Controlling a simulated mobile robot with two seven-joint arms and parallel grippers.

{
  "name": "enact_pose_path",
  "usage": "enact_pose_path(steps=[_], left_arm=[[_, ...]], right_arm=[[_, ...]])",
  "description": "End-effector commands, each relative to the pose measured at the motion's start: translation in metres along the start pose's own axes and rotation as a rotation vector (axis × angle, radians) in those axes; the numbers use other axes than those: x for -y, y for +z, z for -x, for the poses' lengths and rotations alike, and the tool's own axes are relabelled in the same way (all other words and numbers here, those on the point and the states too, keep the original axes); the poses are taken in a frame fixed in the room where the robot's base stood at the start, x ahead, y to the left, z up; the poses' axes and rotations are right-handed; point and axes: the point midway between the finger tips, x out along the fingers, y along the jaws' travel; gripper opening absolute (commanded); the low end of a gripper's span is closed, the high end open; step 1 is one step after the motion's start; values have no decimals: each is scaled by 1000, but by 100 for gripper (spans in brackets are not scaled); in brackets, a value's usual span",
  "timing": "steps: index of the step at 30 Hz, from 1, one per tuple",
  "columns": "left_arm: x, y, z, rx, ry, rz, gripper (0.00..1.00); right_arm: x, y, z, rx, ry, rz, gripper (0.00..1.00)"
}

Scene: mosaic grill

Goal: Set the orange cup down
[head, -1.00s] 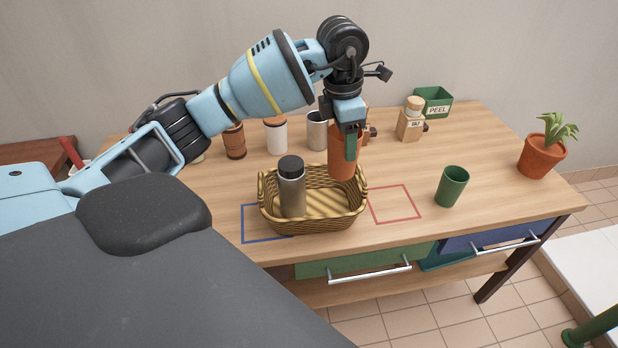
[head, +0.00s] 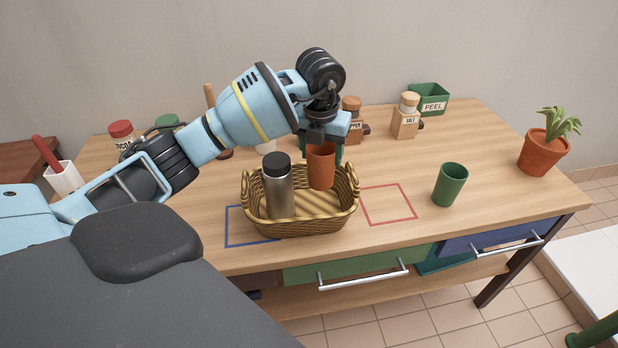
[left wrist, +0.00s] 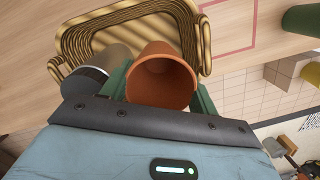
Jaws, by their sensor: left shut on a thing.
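The orange cup (head: 321,167) is upright, over the back right part of the wicker basket (head: 310,222). My left gripper (head: 323,150) is shut on the cup from behind. In the left wrist view, the cup (left wrist: 161,80) sits between the green fingers (left wrist: 160,92), and its empty inside shows. The basket (left wrist: 75,45) lies under and around it in that view. I cannot tell whether the cup's base touches the basket floor. My right gripper is not in view.
A grey bottle with a black lid (head: 280,190) stands in the basket's left part. A green cup (head: 449,185) stands to the right, past an empty red outlined square (head: 389,204). Salt box (head: 406,117), peel bin (head: 430,97) and potted plant (head: 545,150) stand farther off.

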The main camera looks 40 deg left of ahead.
Motion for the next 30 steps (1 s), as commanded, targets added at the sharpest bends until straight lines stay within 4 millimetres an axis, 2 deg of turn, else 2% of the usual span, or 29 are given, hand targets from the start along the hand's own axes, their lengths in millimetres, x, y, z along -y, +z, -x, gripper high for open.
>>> enact_pose_path(steps=[3,7,17,24,30], left_arm=[[0,-4,-24,-7,2,-2,25],[0,-7,-42,-6,1,-2,25],[0,-7,-54,-3,1,-2,25],[0,-12,-83,-6,2,-3,25],[0,-12,-87,-2,1,-3,25]], right_arm=[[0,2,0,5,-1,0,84],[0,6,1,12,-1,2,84],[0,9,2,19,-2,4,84],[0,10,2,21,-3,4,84],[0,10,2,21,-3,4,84]])
